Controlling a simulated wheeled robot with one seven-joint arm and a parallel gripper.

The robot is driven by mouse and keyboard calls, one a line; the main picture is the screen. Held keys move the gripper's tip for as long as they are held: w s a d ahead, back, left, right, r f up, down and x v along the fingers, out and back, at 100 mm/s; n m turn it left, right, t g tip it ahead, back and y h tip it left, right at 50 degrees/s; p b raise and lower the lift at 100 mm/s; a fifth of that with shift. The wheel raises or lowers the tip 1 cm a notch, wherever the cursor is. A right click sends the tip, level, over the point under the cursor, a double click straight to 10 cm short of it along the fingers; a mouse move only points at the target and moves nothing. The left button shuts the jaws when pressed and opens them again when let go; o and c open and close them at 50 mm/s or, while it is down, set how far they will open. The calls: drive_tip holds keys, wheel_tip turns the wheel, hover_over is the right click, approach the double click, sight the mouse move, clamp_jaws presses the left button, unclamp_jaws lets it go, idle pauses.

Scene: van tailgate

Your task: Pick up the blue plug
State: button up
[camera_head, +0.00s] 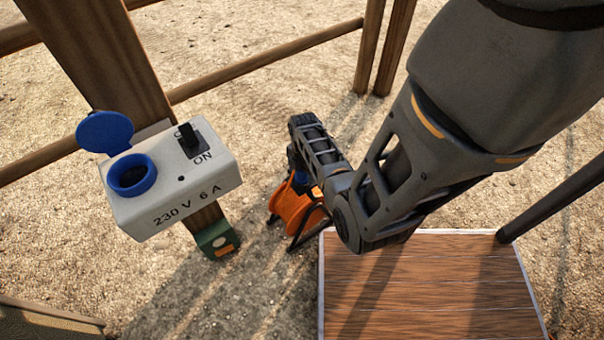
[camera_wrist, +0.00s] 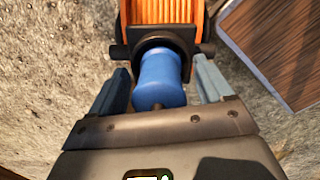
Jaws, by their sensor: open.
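The blue plug (camera_wrist: 160,80) sits in a dark holder at the front of the orange cable reel (camera_wrist: 165,15) in the wrist view. My gripper (camera_wrist: 162,80) is open, with one finger on each side of the plug. A gap shows between each finger and the plug. In the head view a small bit of blue shows beside the orange reel (camera_head: 297,207), largely hidden by my arm.
A grey socket box (camera_head: 205,180) with a raised blue lid and a switch is on a wooden post at left. A wooden platform (camera_head: 430,290) lies right of the reel. A green box (camera_head: 216,240) is below the socket box. Wooden rails run behind.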

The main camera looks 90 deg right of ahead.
drive_tip(key=shift+c, duration=0.3)
drive_tip(key=c, duration=1.2)
drive_tip(key=shift+r, duration=0.1)
drive_tip(key=shift+r, duration=0.45)
drive_tip(key=r, duration=0.1)
drive_tip(key=r+p, duration=0.2)
drive_tip(key=shift+s+a+r, duration=0.25)
drive_tip(key=shift+s+r, duration=0.05)
drive_tip(key=shift+r, duration=0.1)
drive_tip(key=s+a+r+p, duration=0.3)
drive_tip(key=s+a+r, duration=0.25)
drive_tip(key=s, duration=0.35)
wheel_tip(320, 180, up, 38)
drive_tip(key=p, duration=2.1)
drive_tip(key=shift+f+p, duration=0.25)
drive_tip(key=shift+p, duration=0.05)
drive_tip(key=shift+a, duration=0.15)
